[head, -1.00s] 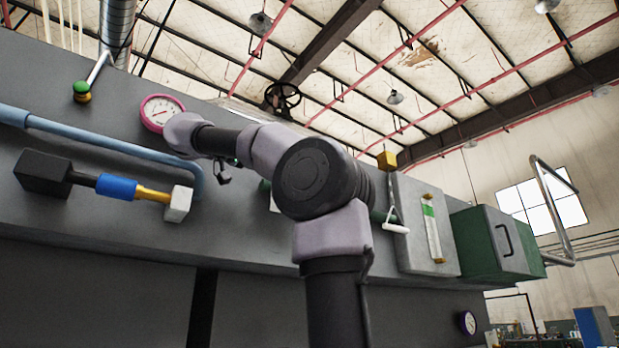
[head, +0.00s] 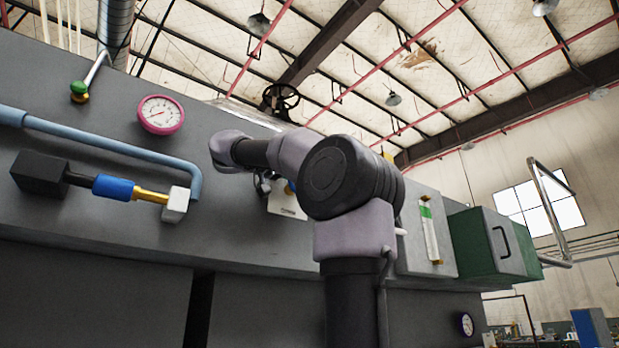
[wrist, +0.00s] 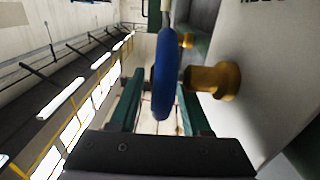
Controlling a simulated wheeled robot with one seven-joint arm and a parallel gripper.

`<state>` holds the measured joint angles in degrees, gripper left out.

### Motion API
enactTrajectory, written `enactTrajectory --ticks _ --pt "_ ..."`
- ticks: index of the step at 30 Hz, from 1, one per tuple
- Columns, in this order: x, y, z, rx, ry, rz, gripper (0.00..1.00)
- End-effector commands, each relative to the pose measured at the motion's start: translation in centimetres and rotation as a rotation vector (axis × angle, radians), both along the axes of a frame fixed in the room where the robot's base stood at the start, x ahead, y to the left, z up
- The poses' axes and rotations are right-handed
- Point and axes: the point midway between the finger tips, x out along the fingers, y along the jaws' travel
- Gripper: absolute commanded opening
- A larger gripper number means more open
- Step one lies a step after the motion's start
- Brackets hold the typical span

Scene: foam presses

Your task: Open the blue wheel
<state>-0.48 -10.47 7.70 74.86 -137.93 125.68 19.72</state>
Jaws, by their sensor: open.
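The blue wheel (wrist: 165,65) is seen edge-on in the wrist view, beside a brass stem (wrist: 215,82) on a pale panel (wrist: 275,75). My gripper (wrist: 158,88) is open, with a green finger on each side of the wheel's rim. The near part of the rim lies between the fingers; I cannot tell whether either touches it. In the head view my arm covers most of the wheel, and only a small blue patch (head: 291,185) shows beside the arm. My gripper (head: 264,184) is mostly hidden there, in front of the machine.
A pink-rimmed gauge (head: 161,114), a light blue pipe (head: 110,147) and a blue-and-brass bar (head: 115,187) are on the machine's left. A black handwheel (head: 281,97) stands above. A green box (head: 488,243) with a handle is at right.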

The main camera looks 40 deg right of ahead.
Motion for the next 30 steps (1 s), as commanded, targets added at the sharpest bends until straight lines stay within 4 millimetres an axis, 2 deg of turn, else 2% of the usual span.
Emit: enactTrajectory --ticks 2,3,5,6,20,30 --pt "0.0 0.0 0.0 0.000 0.000 0.000 0.44" --pt "0.0 0.0 0.0 0.000 0.000 0.000 0.28" --pt "0.0 0.0 0.0 0.000 0.000 0.000 0.05" --pt "0.0 0.0 0.0 0.000 0.000 0.000 0.00" --pt "-0.1 0.2 0.2 -0.070 0.005 -0.001 0.00" --pt "-0.1 1.0 0.8 -0.329 0.024 -0.004 0.00"
